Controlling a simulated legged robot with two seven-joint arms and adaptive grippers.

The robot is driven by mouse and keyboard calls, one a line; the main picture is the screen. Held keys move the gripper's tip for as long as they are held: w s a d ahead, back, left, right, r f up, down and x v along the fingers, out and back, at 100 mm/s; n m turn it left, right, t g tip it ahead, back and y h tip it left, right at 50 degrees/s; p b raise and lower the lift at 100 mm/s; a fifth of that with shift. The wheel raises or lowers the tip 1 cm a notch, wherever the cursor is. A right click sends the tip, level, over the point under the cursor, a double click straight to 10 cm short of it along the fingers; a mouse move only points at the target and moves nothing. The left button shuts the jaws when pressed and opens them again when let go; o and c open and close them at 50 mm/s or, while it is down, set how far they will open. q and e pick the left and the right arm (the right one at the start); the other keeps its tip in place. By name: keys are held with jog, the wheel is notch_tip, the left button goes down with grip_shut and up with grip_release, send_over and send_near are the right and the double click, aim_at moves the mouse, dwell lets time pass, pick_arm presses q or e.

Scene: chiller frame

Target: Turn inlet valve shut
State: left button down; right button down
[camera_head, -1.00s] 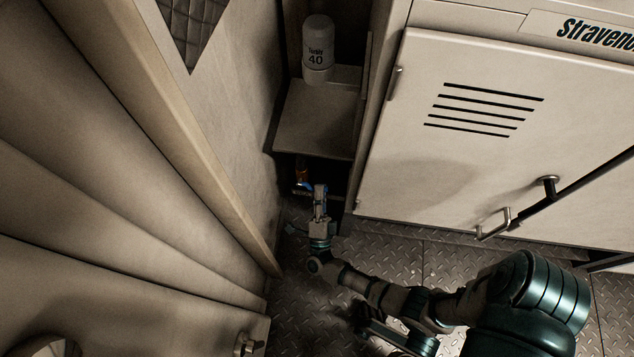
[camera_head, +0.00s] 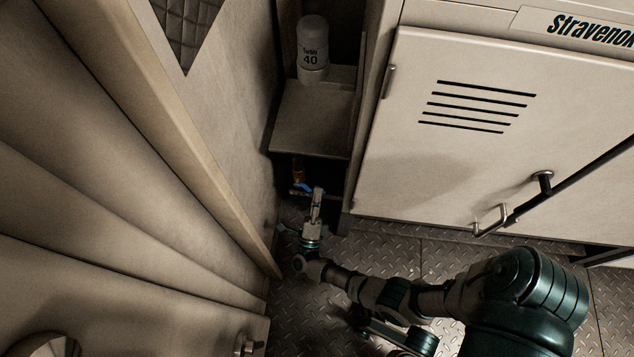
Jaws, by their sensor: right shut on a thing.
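The inlet valve shows as a small blue handle (camera_head: 302,187) with an orange-brown part above it, low in the dark gap under the shelf. My right gripper (camera_head: 317,191) reaches into the gap from below and is shut at the blue handle. The fingertips are small and dark here, so the exact grip is hard to see. The pipe behind the valve is mostly hidden in shadow. My left gripper is not in view.
A cabinet door (camera_head: 450,140) with handles stands close on the right. A beige wall (camera_head: 225,130) closes in on the left. Metal tread floor (camera_head: 440,262) lies below.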

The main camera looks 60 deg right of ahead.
jog(key=shift+s+f, duration=0.2)
jog(key=shift+f, duration=0.3)
jog(key=c, duration=1.3)
grip_release()
jog(key=shift+o, duration=0.7)
jog(key=shift+f, duration=0.1)
jog(key=shift+w, duration=0.15)
jog(key=shift+r, duration=0.25)
jog(key=v, duration=0.7)
jog(key=shift+a+f, duration=0.2)
jog(key=shift+f, duration=0.1)
